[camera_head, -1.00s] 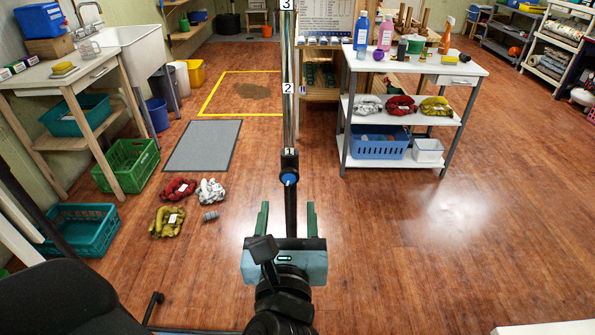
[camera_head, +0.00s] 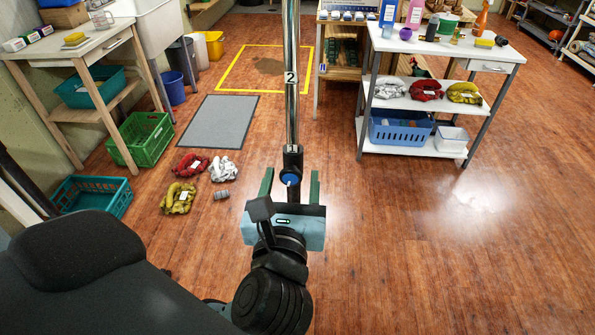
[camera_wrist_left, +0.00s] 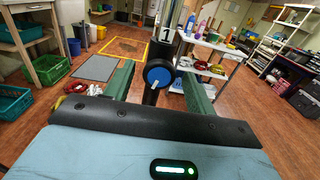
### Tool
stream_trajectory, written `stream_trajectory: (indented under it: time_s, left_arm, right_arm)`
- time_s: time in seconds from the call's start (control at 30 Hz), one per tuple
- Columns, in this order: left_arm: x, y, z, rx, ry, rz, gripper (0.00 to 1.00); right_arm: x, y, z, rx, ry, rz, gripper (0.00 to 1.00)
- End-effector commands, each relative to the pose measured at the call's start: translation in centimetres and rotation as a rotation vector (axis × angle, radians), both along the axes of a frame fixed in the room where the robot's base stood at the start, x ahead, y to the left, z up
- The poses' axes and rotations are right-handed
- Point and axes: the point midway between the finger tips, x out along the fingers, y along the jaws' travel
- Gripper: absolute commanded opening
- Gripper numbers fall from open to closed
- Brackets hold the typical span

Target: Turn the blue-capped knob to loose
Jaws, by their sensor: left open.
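The blue-capped knob (camera_head: 289,179) sits on a black collar at the lower end of a vertical chrome pole (camera_head: 291,90) with number tags. In the left wrist view the knob (camera_wrist_left: 158,74) faces me, with a white line on its blue cap. My left gripper (camera_head: 291,188) is open. Its two green fingers point ahead, one on each side of the pole line in the head view. In the left wrist view the knob shows between the fingers, with gaps on both sides; I see no contact. My right gripper is not in view.
A white cart (camera_head: 446,47) with bottles and bundles stands right of the pole. A wooden table (camera_head: 66,50) and crates stand at the left. Several bundles, such as a yellow one (camera_head: 178,198), lie on the floor. The floor at the right is clear.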

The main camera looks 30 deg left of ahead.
Motion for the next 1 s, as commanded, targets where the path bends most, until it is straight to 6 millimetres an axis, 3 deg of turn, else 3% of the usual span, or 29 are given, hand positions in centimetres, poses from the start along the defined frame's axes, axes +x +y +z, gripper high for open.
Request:
stream_trajectory:
  time_s: [0.2,0.53,1.0]
  left_arm:
    - [0.0,0.0,0.0,0.000,0.000,0.000,0.55]
    - [0.0,0.0,0.0,0.000,0.000,0.001,0.12]
    - [0.0,0.0,-0.2,-0.238,-0.112,0.004,0.11]
  right_arm:
    - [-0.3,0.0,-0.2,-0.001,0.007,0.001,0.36]
    - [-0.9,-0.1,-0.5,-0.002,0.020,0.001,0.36]
    - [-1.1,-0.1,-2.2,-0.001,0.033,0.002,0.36]
